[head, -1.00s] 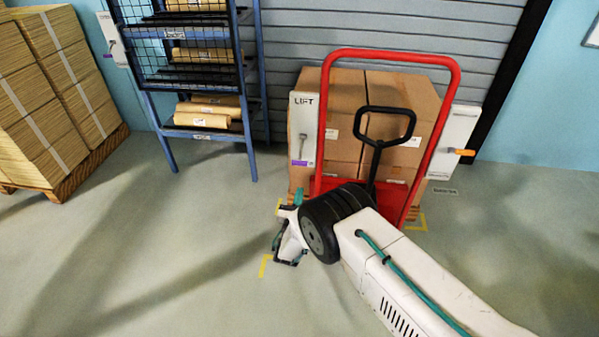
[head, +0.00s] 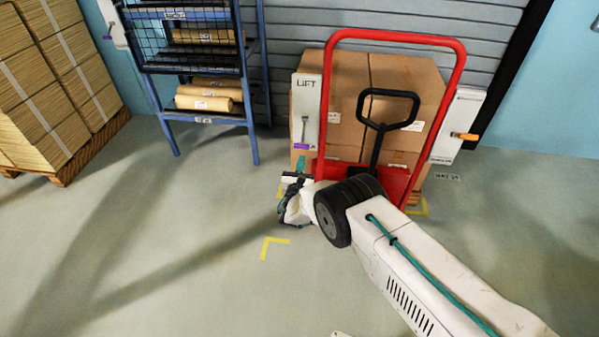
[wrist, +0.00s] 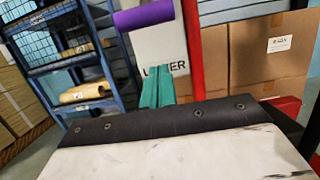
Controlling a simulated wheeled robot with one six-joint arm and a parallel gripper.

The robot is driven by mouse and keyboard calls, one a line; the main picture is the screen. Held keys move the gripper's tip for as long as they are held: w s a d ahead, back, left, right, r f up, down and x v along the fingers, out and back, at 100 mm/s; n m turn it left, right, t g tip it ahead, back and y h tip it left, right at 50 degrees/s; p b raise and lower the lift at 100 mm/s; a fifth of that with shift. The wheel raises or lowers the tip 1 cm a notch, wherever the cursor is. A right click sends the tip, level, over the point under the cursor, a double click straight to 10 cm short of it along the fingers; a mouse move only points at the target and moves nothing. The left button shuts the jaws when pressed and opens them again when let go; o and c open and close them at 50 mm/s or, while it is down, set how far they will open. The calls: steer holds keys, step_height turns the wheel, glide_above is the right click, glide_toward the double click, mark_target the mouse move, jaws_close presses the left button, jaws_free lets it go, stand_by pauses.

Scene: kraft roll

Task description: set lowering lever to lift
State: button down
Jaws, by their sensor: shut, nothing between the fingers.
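The white panel marked LIFT at its top (head: 307,95) stands at the left of the red pallet truck handle. Its grey lever (head: 304,128) hangs down, with a purple grip (head: 301,146) at its lower end. In the wrist view the purple grip (wrist: 143,15) is at the top, above partly hidden lettering on the panel (wrist: 165,45) that looks like LOWER. My gripper (head: 300,164) is just below the purple grip. Its teal fingers (wrist: 158,88) are shut and empty, pointing toward the panel. I cannot tell whether they touch anything.
The red frame (head: 395,38) and black handle (head: 388,95) stand before stacked boxes (head: 345,90). A second white panel (head: 456,125) with an orange grip is at the right. A blue rack (head: 252,90) with paper rolls stands left. Floor at the left front is clear.

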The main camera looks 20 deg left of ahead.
mark_target(303, 133)
steer(key=shift+r, duration=1.95)
